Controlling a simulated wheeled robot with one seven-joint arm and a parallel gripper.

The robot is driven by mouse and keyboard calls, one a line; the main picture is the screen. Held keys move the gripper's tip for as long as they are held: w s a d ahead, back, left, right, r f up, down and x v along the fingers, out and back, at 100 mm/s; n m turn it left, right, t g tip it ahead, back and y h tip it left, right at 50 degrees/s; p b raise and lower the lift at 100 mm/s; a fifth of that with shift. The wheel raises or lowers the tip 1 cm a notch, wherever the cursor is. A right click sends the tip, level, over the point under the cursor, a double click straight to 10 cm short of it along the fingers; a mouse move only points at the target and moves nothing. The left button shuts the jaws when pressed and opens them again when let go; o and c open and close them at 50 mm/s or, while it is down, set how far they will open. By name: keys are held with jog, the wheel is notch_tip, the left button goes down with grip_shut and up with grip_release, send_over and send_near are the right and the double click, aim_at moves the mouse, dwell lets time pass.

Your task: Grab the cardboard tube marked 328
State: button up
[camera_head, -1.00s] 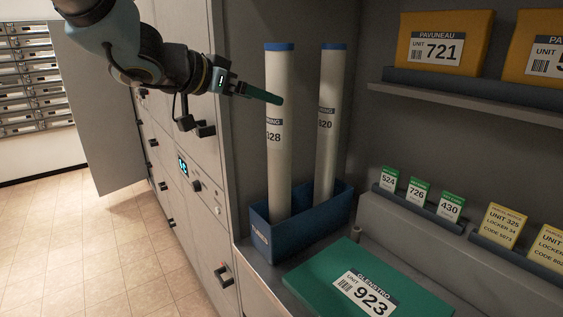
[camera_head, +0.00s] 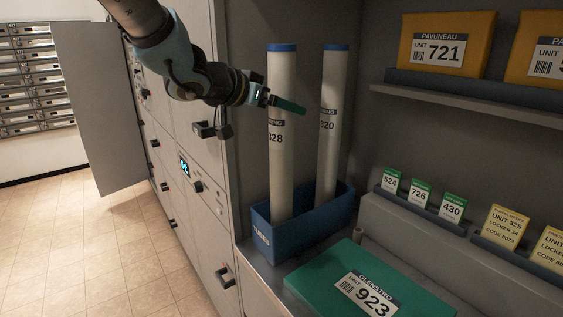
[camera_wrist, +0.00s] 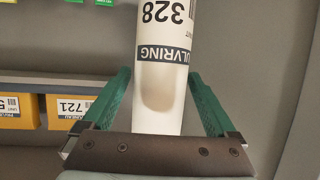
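The cardboard tube marked 328 (camera_head: 282,175) is white with a blue cap and stands upright in a blue bin labelled TUBES (camera_head: 297,233). In the wrist view the tube (camera_wrist: 160,75) shows its 328 label upside down, between the two green fingers. My gripper (camera_head: 288,107) is at the tube's upper part, just above its label. My gripper (camera_wrist: 163,95) is open, with a gap to the tube on each side. In the head view one green finger crosses in front of the tube; the other finger is hidden.
A second tube marked 320 (camera_head: 331,130) stands close by to the right in the same bin. A green parcel marked 923 (camera_head: 345,283) lies in front. A shelf (camera_head: 470,99) with yellow parcels is at the right. Lockers (camera_head: 190,150) stand to the left.

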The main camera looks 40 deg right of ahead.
grip_shut()
dwell(0.5)
